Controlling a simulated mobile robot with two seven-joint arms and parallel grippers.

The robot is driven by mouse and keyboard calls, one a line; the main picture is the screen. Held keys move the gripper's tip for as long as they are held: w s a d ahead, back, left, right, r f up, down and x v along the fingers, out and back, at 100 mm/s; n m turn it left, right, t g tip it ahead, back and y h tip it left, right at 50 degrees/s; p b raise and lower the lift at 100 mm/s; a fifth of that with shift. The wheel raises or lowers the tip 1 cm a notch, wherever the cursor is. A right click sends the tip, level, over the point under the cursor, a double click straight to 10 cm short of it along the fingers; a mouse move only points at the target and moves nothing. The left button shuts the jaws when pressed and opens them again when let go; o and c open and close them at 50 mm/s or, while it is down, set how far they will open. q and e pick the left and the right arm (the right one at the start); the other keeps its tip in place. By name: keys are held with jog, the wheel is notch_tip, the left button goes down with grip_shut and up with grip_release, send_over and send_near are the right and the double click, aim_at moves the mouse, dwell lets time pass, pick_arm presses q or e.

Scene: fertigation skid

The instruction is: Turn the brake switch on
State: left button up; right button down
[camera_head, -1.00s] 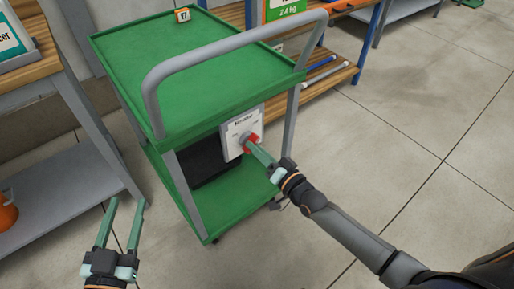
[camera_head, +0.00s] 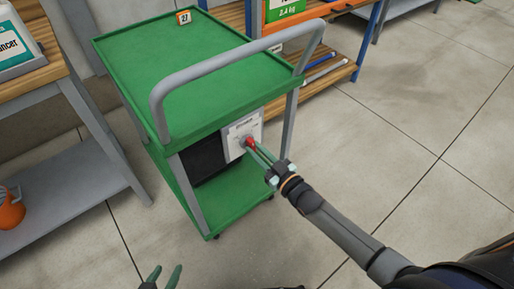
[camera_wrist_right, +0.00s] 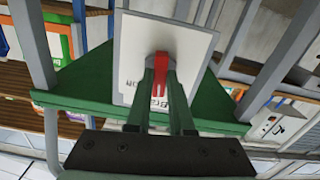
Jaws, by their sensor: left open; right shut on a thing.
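The brake switch is a red handle (camera_head: 250,143) on a white-grey labelled plate (camera_head: 240,130) mounted on the side of the green cart, below its top tray. In the right wrist view the red handle (camera_wrist_right: 161,72) stands out from the plate (camera_wrist_right: 195,40). My right gripper (camera_head: 257,152) reaches it from the right, its green fingers (camera_wrist_right: 161,88) closed around the handle. The label text is too small to read fully. My left gripper (camera_head: 162,277) is open and empty at the bottom edge, partly cut off, apart from the cart.
The green cart (camera_head: 200,70) has a grey push handle (camera_head: 235,42) arching above the plate and a numbered tag (camera_head: 183,17) on its tray. A wooden-topped bench (camera_head: 30,75) stands at left, a shelf (camera_head: 335,75) behind. The floor at right is clear.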

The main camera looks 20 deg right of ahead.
jog(key=n, duration=0.4)
jog(key=shift+p, duration=0.35)
jog(key=shift+n, duration=1.7)
jog(key=c, duration=0.8)
grip_release()
jog(key=p+v, duration=0.2)
jog(key=v, duration=1)
jog(key=shift+s, duration=0.25)
